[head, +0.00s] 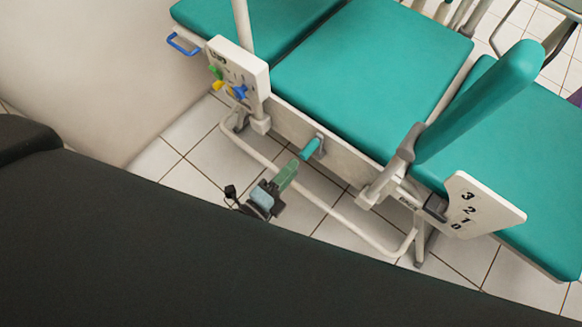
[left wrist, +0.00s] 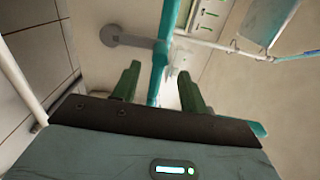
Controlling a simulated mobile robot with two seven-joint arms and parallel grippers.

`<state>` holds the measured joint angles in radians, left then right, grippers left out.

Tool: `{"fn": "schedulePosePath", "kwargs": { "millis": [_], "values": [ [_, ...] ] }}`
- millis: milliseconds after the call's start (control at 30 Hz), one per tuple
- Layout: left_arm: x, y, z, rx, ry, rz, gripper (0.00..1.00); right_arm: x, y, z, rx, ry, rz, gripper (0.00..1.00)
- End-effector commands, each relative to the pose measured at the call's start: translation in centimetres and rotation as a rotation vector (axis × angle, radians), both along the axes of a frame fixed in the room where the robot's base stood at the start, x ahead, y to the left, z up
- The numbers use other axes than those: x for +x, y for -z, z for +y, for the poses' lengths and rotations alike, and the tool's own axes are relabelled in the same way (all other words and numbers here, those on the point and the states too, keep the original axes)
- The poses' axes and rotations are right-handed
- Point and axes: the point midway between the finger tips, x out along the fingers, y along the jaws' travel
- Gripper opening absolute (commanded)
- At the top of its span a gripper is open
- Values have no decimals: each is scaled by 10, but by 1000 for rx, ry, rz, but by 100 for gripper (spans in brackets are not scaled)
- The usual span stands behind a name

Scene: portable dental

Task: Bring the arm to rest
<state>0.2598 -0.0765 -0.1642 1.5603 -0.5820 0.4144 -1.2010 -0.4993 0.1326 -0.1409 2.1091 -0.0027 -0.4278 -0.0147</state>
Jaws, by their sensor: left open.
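My left gripper (head: 288,170) is below the side of the teal chair in the head view, with its green fingers pointing up toward the chair. In the left wrist view the two green fingers of the left gripper (left wrist: 159,72) stand apart. A teal bar shows in the gap between them, and I cannot tell how deep it lies between the fingers. A short teal handle (head: 311,148) with a grey end is on the chair's side in the head view, just beyond the fingertips. The gripper holds nothing that I can see. My right gripper is out of view.
The chair's teal cushion (head: 370,65) fills the upper right. A white panel with coloured knobs (head: 238,78) stands left of the handle, and a white plate with numbers (head: 480,205) is at right. A white tubular frame (head: 350,228) runs low beside the gripper. Tiled floor (head: 190,185) shows at left.

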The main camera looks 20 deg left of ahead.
Motion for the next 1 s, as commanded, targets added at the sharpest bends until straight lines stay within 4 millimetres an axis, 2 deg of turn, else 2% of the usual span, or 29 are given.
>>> {"fn": "schedulePosePath", "kwargs": {
  "millis": [400,533,667,800,1000],
  "values": [
    [-1,1,1,-3,-2,6,43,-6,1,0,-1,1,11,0],
    [-18,13,13,-75,-36,96,43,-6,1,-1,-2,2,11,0],
    [-64,38,41,-273,-141,318,43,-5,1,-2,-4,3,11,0],
    [-134,63,72,-563,-318,611,43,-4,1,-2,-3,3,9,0],
    [-224,76,96,-910,-581,928,43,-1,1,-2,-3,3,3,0]
  ]
}}
